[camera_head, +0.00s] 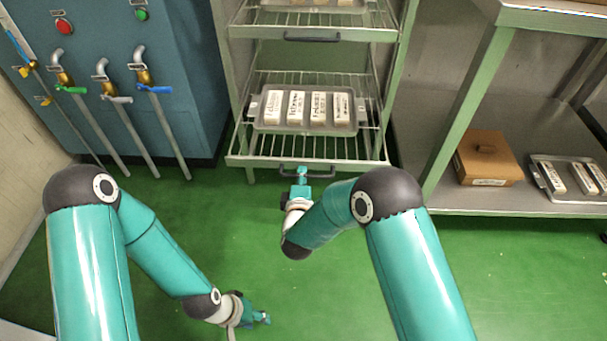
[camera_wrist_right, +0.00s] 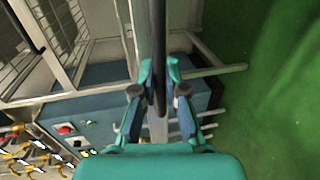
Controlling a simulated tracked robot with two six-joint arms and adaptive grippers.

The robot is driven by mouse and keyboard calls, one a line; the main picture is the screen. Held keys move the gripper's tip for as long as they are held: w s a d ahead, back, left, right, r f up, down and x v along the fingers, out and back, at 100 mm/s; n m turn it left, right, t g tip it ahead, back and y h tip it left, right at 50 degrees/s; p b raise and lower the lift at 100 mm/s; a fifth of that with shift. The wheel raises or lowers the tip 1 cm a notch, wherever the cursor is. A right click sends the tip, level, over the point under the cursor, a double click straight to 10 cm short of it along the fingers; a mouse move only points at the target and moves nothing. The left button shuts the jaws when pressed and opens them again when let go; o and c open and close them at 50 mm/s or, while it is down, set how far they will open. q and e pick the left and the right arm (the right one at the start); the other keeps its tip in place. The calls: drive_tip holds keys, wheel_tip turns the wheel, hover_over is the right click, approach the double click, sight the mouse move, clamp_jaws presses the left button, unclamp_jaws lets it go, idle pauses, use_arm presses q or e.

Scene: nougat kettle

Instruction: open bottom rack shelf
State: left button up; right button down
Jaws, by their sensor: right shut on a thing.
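The bottom rack shelf (camera_head: 240,158) is a wire shelf at the foot of the green-framed rack, with a dark handle (camera_head: 322,171) on its front edge. A tray with several labelled bars lies on it. My right gripper (camera_head: 302,176) is at the left part of that handle and shut on it. In the right wrist view, the fingers (camera_wrist_right: 159,88) close around the dark handle bar (camera_wrist_right: 159,50). My left gripper (camera_head: 264,318) is low over the green floor, away from the rack; its fingers are too small to judge.
An upper wire shelf with its own handle (camera_head: 312,37) is above. At left stands a blue cabinet (camera_head: 185,50) with pipes and valves. At right, a steel table's lower shelf (camera_head: 440,185) holds a brown box (camera_head: 487,160) and a tray (camera_head: 547,181). Green floor lies open in front.

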drive_tip(key=c, duration=1.2)
unclamp_jaws()
drive_tip(key=shift+d+f, duration=0.3)
drive_tip(key=shift+d, duration=0.2)
drive_tip(key=shift+a+r, duration=0.1)
drive_tip(key=shift+a, duration=0.1)
drive_tip(key=v, duration=1.1)
drive_tip(key=shift+s, duration=0.4)
